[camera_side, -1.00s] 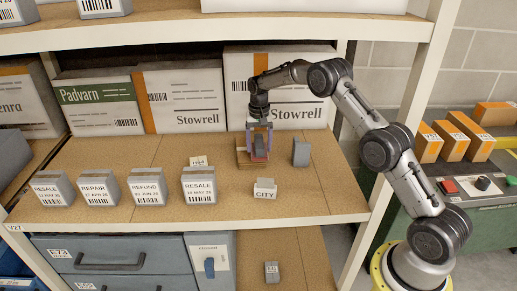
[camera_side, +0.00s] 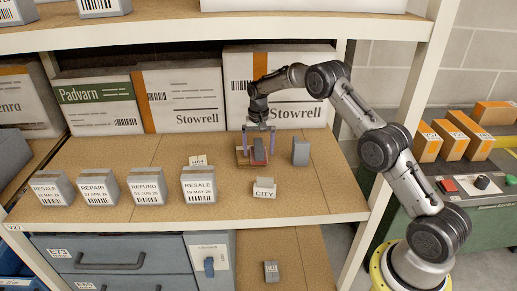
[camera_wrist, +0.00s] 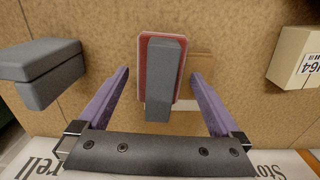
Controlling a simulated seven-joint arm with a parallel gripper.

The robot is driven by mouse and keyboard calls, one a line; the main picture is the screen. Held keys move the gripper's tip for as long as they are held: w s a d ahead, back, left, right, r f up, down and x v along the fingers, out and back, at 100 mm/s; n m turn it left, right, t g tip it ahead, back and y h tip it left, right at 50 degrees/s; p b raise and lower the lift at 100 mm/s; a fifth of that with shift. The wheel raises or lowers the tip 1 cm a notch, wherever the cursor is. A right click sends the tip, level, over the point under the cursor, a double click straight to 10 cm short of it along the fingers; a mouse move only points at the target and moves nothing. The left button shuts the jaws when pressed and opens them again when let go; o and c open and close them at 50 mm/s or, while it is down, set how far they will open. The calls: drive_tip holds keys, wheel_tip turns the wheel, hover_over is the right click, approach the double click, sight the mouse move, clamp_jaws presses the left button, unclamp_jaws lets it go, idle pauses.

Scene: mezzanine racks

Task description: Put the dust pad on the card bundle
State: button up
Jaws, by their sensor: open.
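The dust pad, a grey block-shaped grip on a red base (camera_wrist: 164,78), lies across a flat tan stack that I take for the card bundle (camera_wrist: 202,78). The pad covers much of the bundle and overhangs it at both ends in the wrist view. In the side view the pad (camera_side: 259,151) sits toward the right part of the bundle (camera_side: 243,158). My gripper (camera_side: 259,146) is open above them. In the wrist view its purple fingers (camera_wrist: 162,84) stand on either side of the pad, with gaps, touching neither side.
A grey block (camera_side: 301,152) stands right of the bundle. Several labelled grey blocks line the front left. Large Stowrell cartons (camera_side: 180,95) stand behind. Shelf board between is clear.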

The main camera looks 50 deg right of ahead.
sight(258, 145)
wheel_tip(258, 145, up, 12)
drive_tip(key=shift+r, duration=0.15)
idle(0.3)
